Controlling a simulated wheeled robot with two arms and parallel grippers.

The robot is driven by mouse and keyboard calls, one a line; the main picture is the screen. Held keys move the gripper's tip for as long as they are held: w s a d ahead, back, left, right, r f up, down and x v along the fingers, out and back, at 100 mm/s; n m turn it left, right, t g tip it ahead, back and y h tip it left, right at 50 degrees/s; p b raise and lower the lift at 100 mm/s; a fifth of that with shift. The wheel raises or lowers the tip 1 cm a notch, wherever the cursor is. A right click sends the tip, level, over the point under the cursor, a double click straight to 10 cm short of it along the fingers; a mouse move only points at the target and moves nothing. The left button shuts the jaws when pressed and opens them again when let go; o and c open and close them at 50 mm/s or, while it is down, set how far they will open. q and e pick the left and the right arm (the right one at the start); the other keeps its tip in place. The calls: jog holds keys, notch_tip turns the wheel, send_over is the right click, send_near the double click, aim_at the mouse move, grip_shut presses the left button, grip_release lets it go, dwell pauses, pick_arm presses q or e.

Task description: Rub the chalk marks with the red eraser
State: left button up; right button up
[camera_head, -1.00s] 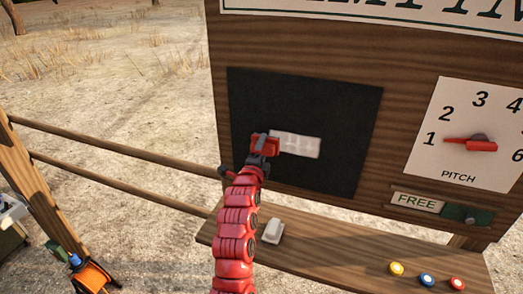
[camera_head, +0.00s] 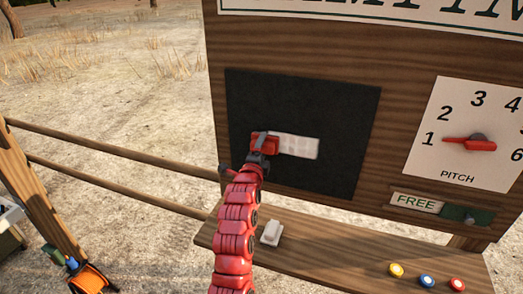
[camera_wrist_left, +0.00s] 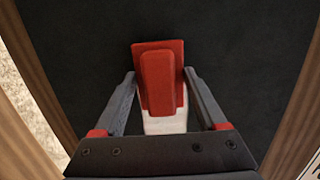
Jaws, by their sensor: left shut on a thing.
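The red eraser (camera_wrist_left: 160,80) is between the two fingers of my left gripper (camera_head: 262,147), which is shut on it. The eraser is against the black board or very close to it. The chalk marks (camera_head: 298,147) are a whitish rectangular patch on the blackboard (camera_head: 330,100), just right of the eraser in the head view. Part of the white patch (camera_wrist_left: 165,125) shows below the eraser in the left wrist view. The eraser and gripper hide the patch's left end. My right gripper is in neither view.
A wooden shelf (camera_head: 330,255) runs below the board, with a white block (camera_head: 271,233) and yellow, blue and red buttons (camera_head: 427,281). A pitch dial (camera_head: 470,143) and a FREE sign (camera_head: 417,203) are at the right. Wooden rails (camera_head: 110,150) stand at the left.

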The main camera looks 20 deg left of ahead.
pick_arm(q)
jog(key=shift+w, duration=0.3)
jog(key=shift+d, duration=0.1)
